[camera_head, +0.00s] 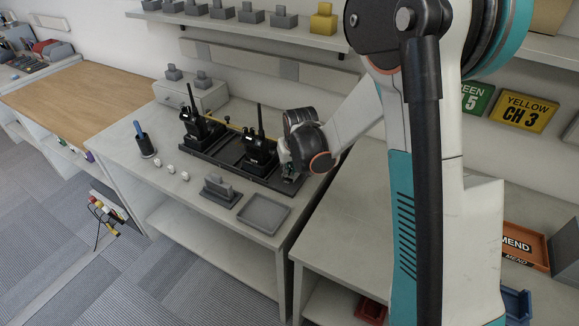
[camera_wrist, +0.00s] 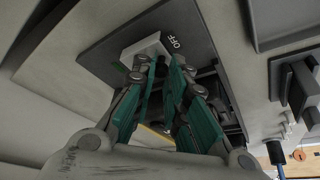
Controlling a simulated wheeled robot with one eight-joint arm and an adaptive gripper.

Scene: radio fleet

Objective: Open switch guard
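In the wrist view a pale, blocky piece (camera_wrist: 147,48), which looks like the switch guard, sits on a dark panel (camera_wrist: 105,45) beside the word OFF. Whether the guard is raised or down I cannot tell. My gripper (camera_wrist: 168,62) has its teal fingers close together with their tips right at this piece; contact is unclear. In the head view my gripper (camera_head: 291,176) is at the right end of the black charger tray (camera_head: 228,150), and the switch is hidden behind it.
Two black radios (camera_head: 259,150) (camera_head: 195,125) stand in the tray, close left of my gripper. A grey empty tray (camera_head: 264,213) and a grey block on a plate (camera_head: 219,190) lie in front. A shelf (camera_head: 270,32) runs above.

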